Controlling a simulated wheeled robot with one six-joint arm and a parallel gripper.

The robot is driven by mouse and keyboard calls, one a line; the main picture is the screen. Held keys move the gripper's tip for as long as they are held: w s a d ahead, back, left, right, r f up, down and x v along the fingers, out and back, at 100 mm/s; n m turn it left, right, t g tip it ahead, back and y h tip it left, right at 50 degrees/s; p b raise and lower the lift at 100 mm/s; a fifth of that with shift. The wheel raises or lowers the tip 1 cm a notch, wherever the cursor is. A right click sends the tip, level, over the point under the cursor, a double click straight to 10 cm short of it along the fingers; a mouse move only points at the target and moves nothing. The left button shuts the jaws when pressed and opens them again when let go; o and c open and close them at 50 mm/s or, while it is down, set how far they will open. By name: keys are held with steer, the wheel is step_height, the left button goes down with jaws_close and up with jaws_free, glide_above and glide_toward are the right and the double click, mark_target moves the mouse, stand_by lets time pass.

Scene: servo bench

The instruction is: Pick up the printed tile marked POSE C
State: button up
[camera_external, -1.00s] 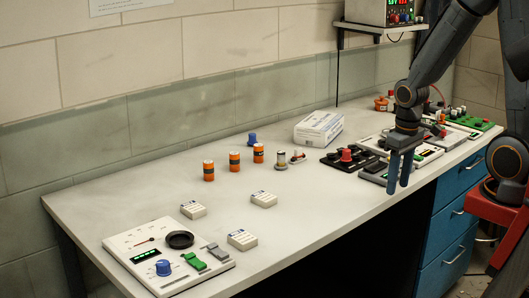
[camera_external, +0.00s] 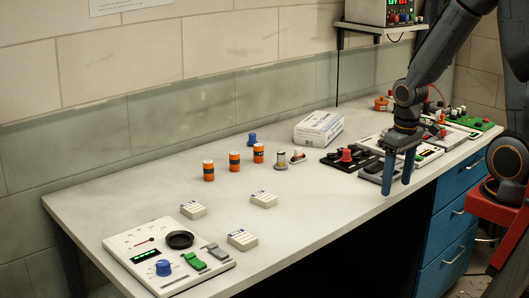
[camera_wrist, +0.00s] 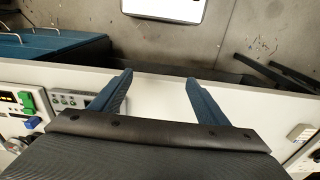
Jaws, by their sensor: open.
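Three small white printed tiles lie flat and apart on the white bench in the external view: a left one (camera_external: 193,211), a back right one (camera_external: 264,200) and a front one (camera_external: 242,240). Their print is too small to read, so I cannot tell which is POSE C. My gripper (camera_external: 398,186) is open and empty, pointing down near the bench's front edge, well to the right of the tiles. In the wrist view its two blue fingers (camera_wrist: 158,80) are spread apart with nothing between them. A small pale block (camera_wrist: 299,132) shows at that view's right edge, possibly a tile.
A panel with a blue knob (camera_external: 151,262) lies at the left end. Several orange cylinders (camera_external: 234,162), a blue knob (camera_external: 252,139) and a white box (camera_external: 318,128) stand farther back. Dark devices (camera_external: 349,158) sit beside my gripper. The bench between tiles and gripper is mostly clear.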

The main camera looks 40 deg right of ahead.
mark_target(264, 196)
steer(key=w+a+m, duration=0.2)
steer(key=w, duration=0.2)
steer(key=w+a+r+m+y+p, duration=0.1)
steer(key=w+a+m, duration=0.2)
steer(key=w, duration=0.2)
steer(key=w+a+r+m+p, duration=0.1)
steer(key=w+a+m, duration=0.2)
steer(key=w, duration=0.1)
steer(key=shift+w+a+r+y, duration=0.2)
steer(key=shift+w+a+y, duration=0.05)
steer(key=shift+y, duration=0.15)
steer(key=w+a+r+m+g+y+p, duration=0.1)
steer(key=w+a+m+y+p, duration=0.15)
steer(key=w+a+m, duration=0.85)
steer(key=shift+w+a+f+n+p, duration=0.2)
steer(key=shift+a+f+n+p, duration=0.15)
steer(key=shift+a+f, duration=0.7)
steer(key=shift+w+a+f+n+p, duration=0.3)
steer(key=shift+a+f, duration=0.5)
steer(key=shift+f, duration=0.5)
steer(key=shift+w+a+f+n+p, duration=0.15)
steer(key=shift+a+f+n+p, duration=0.2)
steer(key=shift+a+f, duration=0.7)
steer(key=shift+d+f, duration=0.15)
steer(key=c, duration=1.1)
